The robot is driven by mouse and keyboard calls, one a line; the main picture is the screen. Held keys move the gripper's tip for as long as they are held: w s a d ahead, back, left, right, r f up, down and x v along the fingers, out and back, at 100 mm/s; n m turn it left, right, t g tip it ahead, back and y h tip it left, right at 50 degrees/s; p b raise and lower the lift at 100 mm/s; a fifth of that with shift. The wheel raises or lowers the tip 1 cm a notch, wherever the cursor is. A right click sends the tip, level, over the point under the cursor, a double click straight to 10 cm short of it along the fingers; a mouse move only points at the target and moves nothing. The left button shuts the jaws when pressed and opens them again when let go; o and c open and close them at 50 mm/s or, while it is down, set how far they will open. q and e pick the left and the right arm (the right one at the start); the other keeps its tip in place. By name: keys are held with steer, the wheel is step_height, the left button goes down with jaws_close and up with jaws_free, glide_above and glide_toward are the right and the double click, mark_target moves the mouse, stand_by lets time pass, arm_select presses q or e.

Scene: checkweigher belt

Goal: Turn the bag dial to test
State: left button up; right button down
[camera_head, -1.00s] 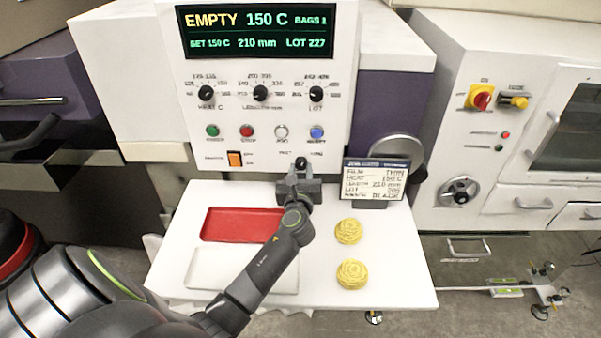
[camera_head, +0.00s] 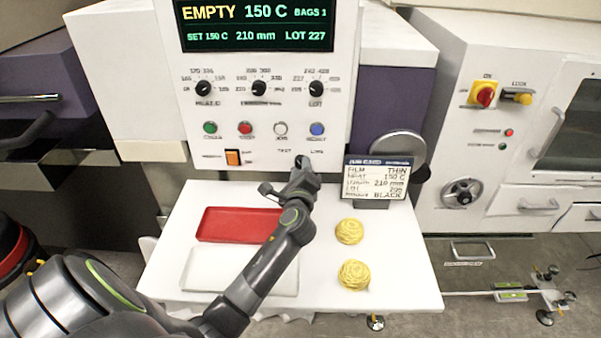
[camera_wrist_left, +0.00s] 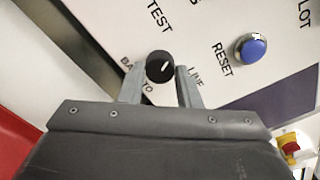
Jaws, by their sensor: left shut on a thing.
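The bag dial (camera_wrist_left: 160,67) is a small black knob with a white pointer mark, low on the white panel. In the left wrist view it sits between the two fingers of my left gripper (camera_wrist_left: 161,88), which is shut on it. The pointer slants up and right there; the word TEST stands above the knob and LINE to its right. I cannot tell exactly which label it meets. In the head view my left gripper (camera_head: 302,164) reaches the panel's lower edge and hides most of the dial. My right gripper is not in view.
A blue button (camera_wrist_left: 252,48) marked RESET is near the dial. An orange switch (camera_head: 232,157) is left of it. Below are a red tray (camera_head: 238,238), a white tray (camera_head: 215,285), two yellow pasta nests (camera_head: 349,231) and a sign card (camera_head: 376,178).

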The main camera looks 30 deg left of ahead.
arm_select(q)
steer(key=shift+r+n, duration=0.1)
steer(key=shift+n, duration=0.4)
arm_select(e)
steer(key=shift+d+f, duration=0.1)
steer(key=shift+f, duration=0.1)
arm_select(q)
steer(key=o, duration=1)
steer(key=shift+c, duration=0.2)
steer(key=shift+s, duration=0.1)
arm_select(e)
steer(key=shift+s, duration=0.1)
